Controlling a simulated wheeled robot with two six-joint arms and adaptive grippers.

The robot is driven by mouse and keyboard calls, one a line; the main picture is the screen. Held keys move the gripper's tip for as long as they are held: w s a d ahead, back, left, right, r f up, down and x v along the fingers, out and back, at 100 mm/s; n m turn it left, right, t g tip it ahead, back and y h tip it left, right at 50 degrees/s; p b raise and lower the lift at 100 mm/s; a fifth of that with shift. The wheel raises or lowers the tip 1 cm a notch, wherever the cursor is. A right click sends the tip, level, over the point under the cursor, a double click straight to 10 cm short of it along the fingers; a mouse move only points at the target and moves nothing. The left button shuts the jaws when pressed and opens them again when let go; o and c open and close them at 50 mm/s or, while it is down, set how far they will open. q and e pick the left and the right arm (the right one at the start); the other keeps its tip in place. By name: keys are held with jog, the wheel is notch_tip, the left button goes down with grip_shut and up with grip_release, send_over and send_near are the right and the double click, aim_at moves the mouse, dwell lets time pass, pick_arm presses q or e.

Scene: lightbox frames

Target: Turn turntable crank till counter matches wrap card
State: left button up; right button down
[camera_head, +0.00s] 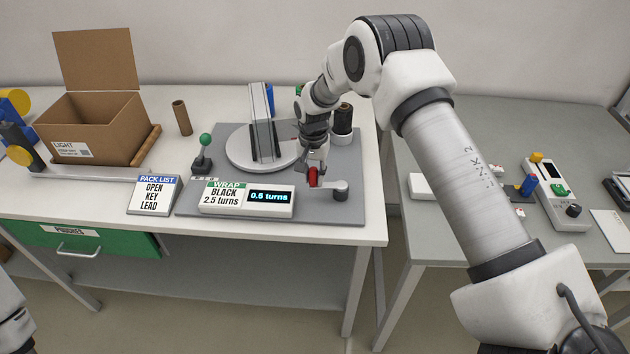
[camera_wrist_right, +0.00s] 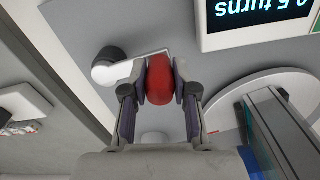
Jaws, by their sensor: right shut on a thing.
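The wrap card (camera_head: 222,196) reads "WRAP BLACK 2.5 turns". The counter (camera_head: 269,197) beside it shows "0.5 turns" in blue digits; part of it also shows in the right wrist view (camera_wrist_right: 262,12). The crank (camera_head: 340,188) has a pale arm on a dark post and a red knob (camera_wrist_right: 160,78). My right gripper (camera_head: 314,178) is shut on the red knob, with a finger on each side of it. My left gripper is not in view; only a bit of my left arm shows at the lower left.
A grey mat (camera_head: 325,212) lies under the turntable set. A green-knobbed lever (camera_head: 204,150), a pack list card (camera_head: 154,194), a brown tube (camera_head: 182,117) and an open carton (camera_head: 92,125) stand to the left. A dark roll (camera_head: 343,119) stands behind my right gripper. A second table (camera_head: 440,225) is at right.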

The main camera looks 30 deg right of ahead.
jog(key=m, duration=0.1)
jog(key=w+d+m, duration=0.1)
jog(key=w+m, duration=0.1)
jog(key=shift+d+f+m, duration=0.2)
jog(key=shift+d+m, duration=0.05)
jog(key=shift+m, duration=0.15)
jog(key=shift+w+d+m+b, duration=0.2)
jog(key=shift+w+d+m, duration=0.15)
jog(key=shift+d+m, duration=0.45)
jog(key=shift+w+d+m+b, duration=0.2)
jog(key=shift+w+d+m, duration=0.15)
jog(key=shift+m, duration=0.85)
jog(key=c, duration=1)
grip_release()
jog(key=shift+o, duration=0.5)
jog(key=shift+d, duration=0.15)
notch_tip(320, 180, up, 12)
jog(key=shift+w, duration=0.1)
